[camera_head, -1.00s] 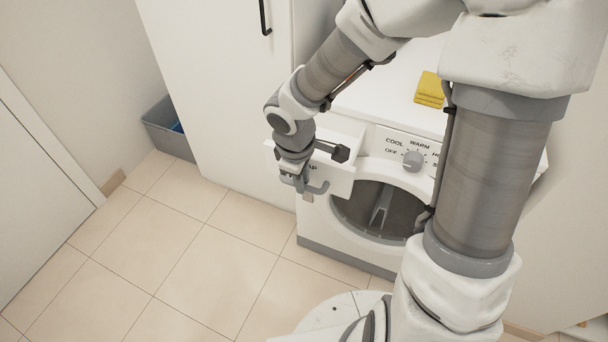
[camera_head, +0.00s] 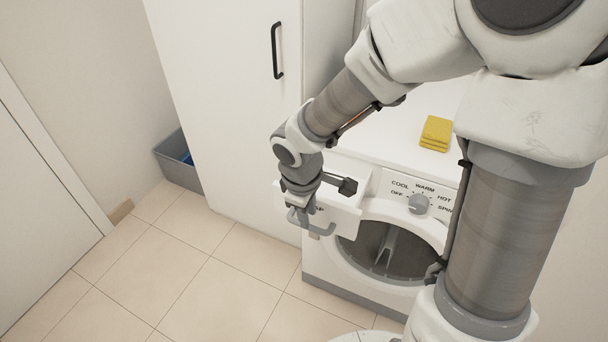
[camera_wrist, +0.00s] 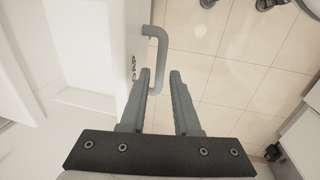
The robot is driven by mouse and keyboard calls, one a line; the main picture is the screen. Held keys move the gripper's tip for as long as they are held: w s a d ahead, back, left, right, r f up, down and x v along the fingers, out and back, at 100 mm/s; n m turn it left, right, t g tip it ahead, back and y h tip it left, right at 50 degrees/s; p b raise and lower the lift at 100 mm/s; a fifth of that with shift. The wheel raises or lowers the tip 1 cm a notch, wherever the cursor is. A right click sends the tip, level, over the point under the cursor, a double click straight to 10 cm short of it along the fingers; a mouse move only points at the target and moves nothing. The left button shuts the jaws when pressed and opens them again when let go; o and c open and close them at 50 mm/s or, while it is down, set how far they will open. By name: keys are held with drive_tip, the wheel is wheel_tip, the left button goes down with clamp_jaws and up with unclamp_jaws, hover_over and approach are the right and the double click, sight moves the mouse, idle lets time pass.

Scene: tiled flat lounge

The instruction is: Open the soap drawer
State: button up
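The soap drawer (camera_head: 345,196) sticks out from the upper left of the white washing machine (camera_head: 318,262), with its open top showing. Its grey bar handle (camera_head: 325,231) is on the front face, and it also shows in the wrist view (camera_wrist: 157,48). My gripper (camera_head: 298,213) is at the drawer front, pointing down at the handle. In the wrist view my gripper (camera_wrist: 161,76) has its two fingers apart, with the near end of the handle between them, closer to the left finger. Contact with the handle cannot be told.
A dial (camera_head: 418,204) is on the washer panel, right of the drawer, above the round door (camera_head: 385,251). Yellow cloths (camera_head: 436,132) lie on top. A tall white cabinet (camera_head: 225,100) stands left, with a grey bin (camera_head: 178,163) beyond it. The tiled floor (camera_head: 215,300) in front is clear.

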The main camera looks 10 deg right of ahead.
wheel_tip(320, 180, up, 14)
drive_tip(key=s+a+p, duration=0.1)
drive_tip(key=s+p, duration=0.1)
drive_tip(key=p, duration=0.4)
drive_tip(key=shift+a+f, duration=0.15)
drive_tip(key=shift+f, duration=0.1)
